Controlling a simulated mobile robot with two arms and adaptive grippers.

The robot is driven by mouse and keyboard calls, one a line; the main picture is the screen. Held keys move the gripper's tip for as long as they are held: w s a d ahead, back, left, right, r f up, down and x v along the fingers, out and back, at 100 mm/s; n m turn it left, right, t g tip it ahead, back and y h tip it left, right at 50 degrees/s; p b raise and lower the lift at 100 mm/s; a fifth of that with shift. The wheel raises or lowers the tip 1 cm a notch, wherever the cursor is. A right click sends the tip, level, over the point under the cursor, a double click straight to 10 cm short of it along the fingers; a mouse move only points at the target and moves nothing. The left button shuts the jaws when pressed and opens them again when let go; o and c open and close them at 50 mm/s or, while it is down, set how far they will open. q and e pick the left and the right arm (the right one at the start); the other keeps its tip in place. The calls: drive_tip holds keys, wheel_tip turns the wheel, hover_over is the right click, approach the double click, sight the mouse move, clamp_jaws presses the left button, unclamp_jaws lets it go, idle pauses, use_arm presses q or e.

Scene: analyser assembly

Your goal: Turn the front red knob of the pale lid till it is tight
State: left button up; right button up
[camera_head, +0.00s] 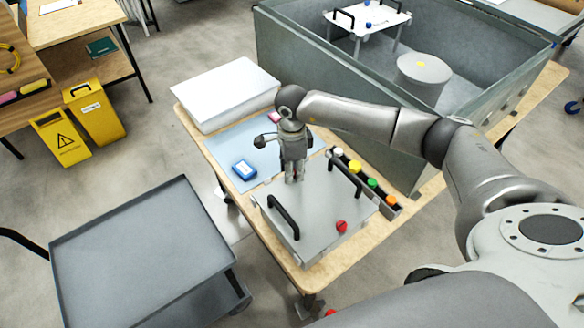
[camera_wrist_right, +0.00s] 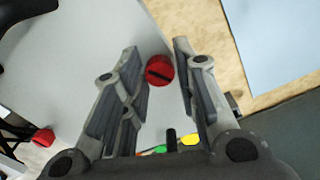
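The pale lid (camera_head: 318,208) lies on the wooden table, with two black handles. One red knob (camera_head: 341,227) shows on its near right part. Another red knob (camera_wrist_right: 159,70) with a dark slot on top shows in the right wrist view, near the lid's edge. My right gripper (camera_head: 293,180) points down over the lid's far edge. In the right wrist view the gripper (camera_wrist_right: 156,55) is open, its fingers apart on either side of that knob; contact cannot be told. The first knob also seems to show at lower left there (camera_wrist_right: 43,137). My left gripper is not in view.
A dark rack (camera_head: 365,181) with several coloured caps stands beside the lid. A blue mat (camera_head: 225,150), a blue box (camera_head: 244,170) and a white case (camera_head: 224,92) are on the table's far side. A grey cart (camera_head: 140,255) stands at left; a large grey tank (camera_head: 330,70) stands behind.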

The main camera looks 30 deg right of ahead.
clamp_jaws()
drive_tip(key=shift+f+m+b, duration=0.1)
drive_tip(key=shift+m+b, duration=0.7)
drive_tip(key=shift+m, duration=0.4)
drive_tip(key=shift+m+b, duration=0.85)
drive_tip(key=shift+m, duration=0.95)
drive_tip(key=o, duration=0.5)
unclamp_jaws()
